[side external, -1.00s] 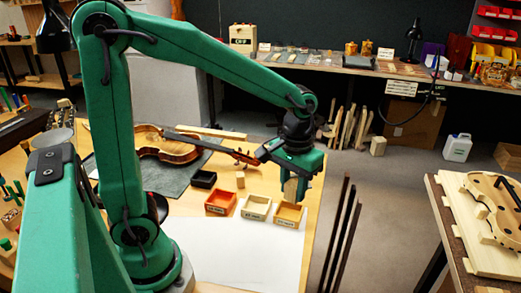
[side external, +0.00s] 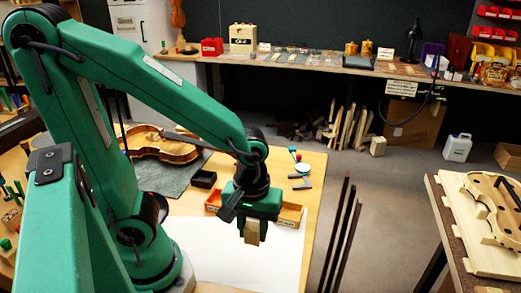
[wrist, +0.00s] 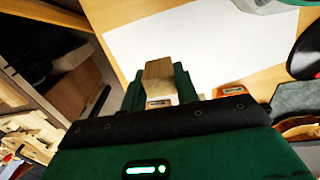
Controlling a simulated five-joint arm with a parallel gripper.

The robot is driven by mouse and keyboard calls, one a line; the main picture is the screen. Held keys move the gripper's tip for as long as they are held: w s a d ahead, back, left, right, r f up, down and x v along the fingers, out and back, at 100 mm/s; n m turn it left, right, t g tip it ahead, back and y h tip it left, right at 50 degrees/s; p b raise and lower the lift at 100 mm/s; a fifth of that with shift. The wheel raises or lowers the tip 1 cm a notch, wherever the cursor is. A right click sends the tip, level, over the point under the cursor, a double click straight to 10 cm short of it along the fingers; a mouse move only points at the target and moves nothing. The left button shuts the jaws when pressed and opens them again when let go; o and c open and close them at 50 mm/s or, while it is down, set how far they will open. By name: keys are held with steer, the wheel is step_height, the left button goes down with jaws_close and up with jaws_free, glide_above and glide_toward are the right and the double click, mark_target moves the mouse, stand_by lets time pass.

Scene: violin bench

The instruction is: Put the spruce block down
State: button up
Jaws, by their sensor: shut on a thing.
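My gripper (side external: 251,221) is shut on the spruce block (side external: 252,233), a small pale wooden block that sticks out below the jaws. In the side view the block shows against the white sheet (side external: 238,262), in front of the row of small trays. In the wrist view the block (wrist: 158,72) sits between the two green fingers of my gripper (wrist: 159,84), with the white sheet (wrist: 200,45) beyond it. The gap between block and sheet is hard to judge.
An orange tray (side external: 212,201) and a tan tray (side external: 291,216) stand behind my gripper, which hides what lies between. A black tray (side external: 203,179) and a violin (side external: 165,147) are farther back. Dark rods (side external: 341,235) rise by the bench's right edge. The sheet's front is clear.

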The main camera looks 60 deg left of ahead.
steer(key=w+a+f, duration=0.1)
steer(key=a+f, duration=0.1)
steer(key=a, duration=0.1)
steer(key=w+a+f, duration=0.2)
steer(key=a, duration=0.2)
steer(key=w+a+f, duration=0.1)
steer(key=a+f, duration=0.2)
steer(key=shift+w+a, duration=0.3)
steer(key=shift+a, duration=0.1)
steer(key=shift+f, duration=2)
steer(key=shift+f, duration=0.1)
steer(key=o, duration=0.9)
steer(key=shift+o, duration=0.2)
step_height(320, 180, up, 12)
